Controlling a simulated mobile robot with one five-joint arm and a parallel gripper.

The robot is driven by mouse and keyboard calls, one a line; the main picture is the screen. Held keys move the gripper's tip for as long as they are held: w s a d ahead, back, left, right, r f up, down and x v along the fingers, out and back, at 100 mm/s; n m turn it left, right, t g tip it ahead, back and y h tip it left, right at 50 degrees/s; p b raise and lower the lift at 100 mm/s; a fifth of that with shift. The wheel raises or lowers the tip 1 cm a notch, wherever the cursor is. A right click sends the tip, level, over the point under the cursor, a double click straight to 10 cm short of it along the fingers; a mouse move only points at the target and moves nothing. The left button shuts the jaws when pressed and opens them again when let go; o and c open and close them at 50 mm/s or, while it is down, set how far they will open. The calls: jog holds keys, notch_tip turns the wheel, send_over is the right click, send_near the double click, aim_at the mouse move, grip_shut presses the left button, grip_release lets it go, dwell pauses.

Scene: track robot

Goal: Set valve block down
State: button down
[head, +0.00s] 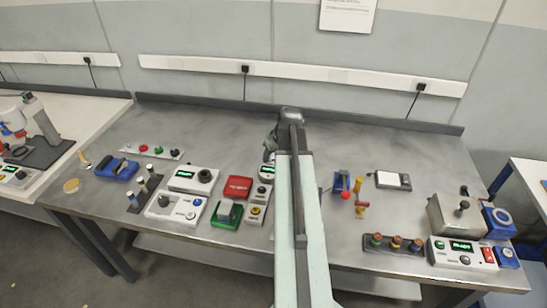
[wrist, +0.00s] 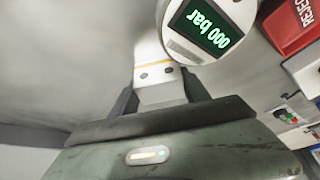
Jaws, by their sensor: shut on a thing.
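My gripper (wrist: 160,88) is shut on a pale block (wrist: 158,78) with a yellow line and dark screws, which I take to be the valve block. A round white gauge (wrist: 212,28) reading "000 bar" is right by the block's upper end in the wrist view; I cannot tell whether they are joined. In the head view my arm hides most of the gripper (head: 270,148), and the held block cannot be made out. A green display (head: 266,170) shows just left of my arm. Whether the block touches the table is unclear.
A red reject box (head: 238,187) stands left of my arm on the grey table (head: 225,125), also in the wrist view (wrist: 290,24). Control boxes (head: 176,208) and a green holder (head: 227,213) stand nearby. The table's back is mostly clear, with a raised rear edge.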

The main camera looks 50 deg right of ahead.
notch_tip(320, 180, up, 10)
jog(key=p, duration=1)
jog(key=shift+r, duration=0.15)
jog(key=shift+f, duration=0.2)
